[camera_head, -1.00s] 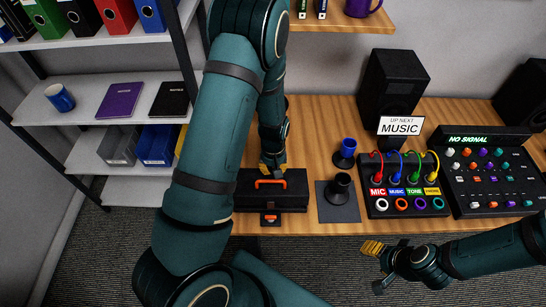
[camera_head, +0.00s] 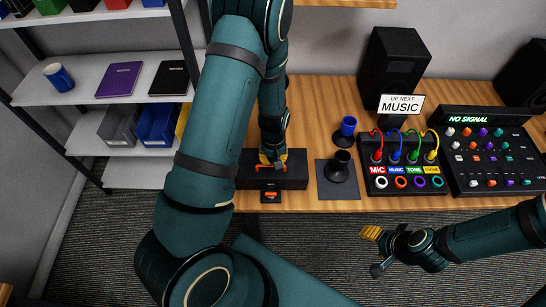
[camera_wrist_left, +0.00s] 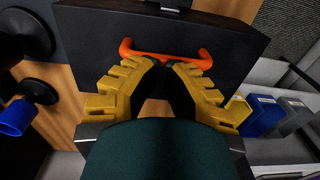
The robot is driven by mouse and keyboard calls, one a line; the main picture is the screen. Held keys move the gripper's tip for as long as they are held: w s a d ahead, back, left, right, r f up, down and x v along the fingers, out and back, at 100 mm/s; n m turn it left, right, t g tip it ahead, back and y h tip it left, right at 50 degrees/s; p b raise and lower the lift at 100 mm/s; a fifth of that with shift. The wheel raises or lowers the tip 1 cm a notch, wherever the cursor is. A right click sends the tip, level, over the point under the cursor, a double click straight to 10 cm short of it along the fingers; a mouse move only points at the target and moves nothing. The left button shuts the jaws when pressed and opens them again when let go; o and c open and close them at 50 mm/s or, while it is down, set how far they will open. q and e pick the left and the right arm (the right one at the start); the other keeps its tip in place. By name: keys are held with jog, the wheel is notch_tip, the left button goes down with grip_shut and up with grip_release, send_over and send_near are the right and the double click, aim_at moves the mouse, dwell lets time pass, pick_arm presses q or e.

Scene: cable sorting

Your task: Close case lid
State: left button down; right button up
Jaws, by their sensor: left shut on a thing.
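The black case (camera_head: 297,180) lies on the wooden desk near its front edge and looks flat on top. Its orange handle (camera_head: 258,168) is partly hidden by my left gripper (camera_head: 272,160). The handle also shows across the dark case surface in the left wrist view (camera_wrist_left: 205,60). My left gripper's yellow fingers (camera_wrist_left: 160,65) converge at the handle and are shut on it. An orange latch (camera_head: 271,196) sits at the case's front. My right gripper (camera_head: 374,250) is apart from the case, in front of the desk, with its fingers spread and empty.
A dark mat (camera_head: 337,190) with a black stand lies just right of the case, with a blue cup (camera_head: 348,125) behind it. A cable box (camera_head: 405,180) and a mixer (camera_head: 490,165) stand further right. Shelves (camera_head: 110,85) rise at the left.

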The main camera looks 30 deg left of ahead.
pick_arm(q)
jog(key=shift+w+a, duration=0.2)
jog(key=shift+w, duration=0.05)
jog(key=shift+r, duration=0.2)
jog(key=r+p, duration=0.1)
jog(key=w+r+p, duration=0.1)
jog(key=w+a+r+p, duration=0.1)
jog(key=shift+a+r, duration=0.1)
jog(key=shift+r, duration=0.2)
notch_tip(320, 180, up, 9)
jog(key=s+d, duration=0.1)
jog(key=shift+s, duration=0.4)
